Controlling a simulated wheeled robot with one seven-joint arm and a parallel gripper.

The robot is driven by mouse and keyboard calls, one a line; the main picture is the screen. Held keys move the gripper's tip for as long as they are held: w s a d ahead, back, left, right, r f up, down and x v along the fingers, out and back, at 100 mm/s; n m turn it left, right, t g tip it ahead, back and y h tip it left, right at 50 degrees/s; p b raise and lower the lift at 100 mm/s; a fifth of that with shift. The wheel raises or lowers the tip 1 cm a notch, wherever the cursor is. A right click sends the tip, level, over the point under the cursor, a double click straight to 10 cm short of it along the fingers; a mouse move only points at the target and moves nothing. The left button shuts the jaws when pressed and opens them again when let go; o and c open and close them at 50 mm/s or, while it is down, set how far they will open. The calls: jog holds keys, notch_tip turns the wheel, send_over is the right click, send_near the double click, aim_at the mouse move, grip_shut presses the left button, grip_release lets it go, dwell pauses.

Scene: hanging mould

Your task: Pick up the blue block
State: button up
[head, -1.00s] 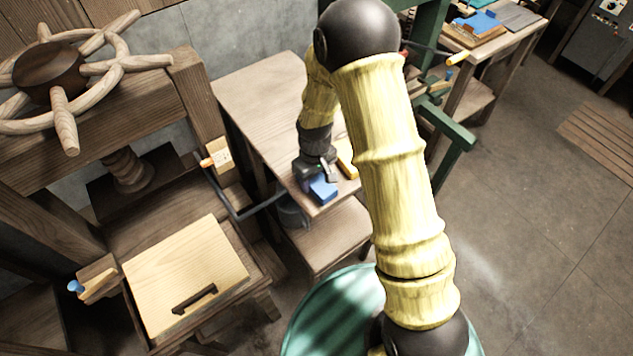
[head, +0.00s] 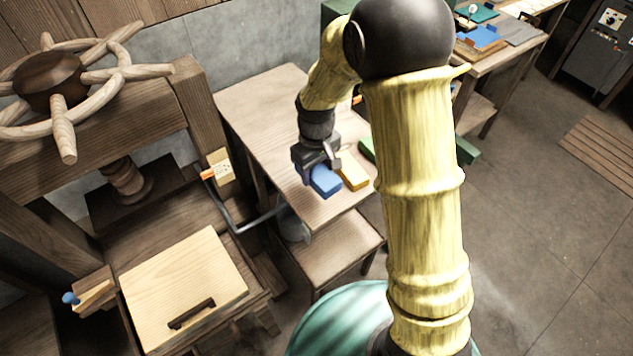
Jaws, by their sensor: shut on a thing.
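The blue block (head: 326,182) is at the front part of the wooden table (head: 262,112) in the head view. My gripper (head: 321,167) is shut on the blue block, with its fingers at the block's back edge. The block looks slightly raised over the table top, but the gap is hard to judge from this angle. The gripper covers part of the block's far side.
A yellow block (head: 353,173) lies just right of the blue block. A green block (head: 367,149) is behind it, partly hidden by my arm. A wooden press with a spoked wheel (head: 52,80) stands at the left. The back left of the table is clear.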

jog(key=shift+r, duration=0.65)
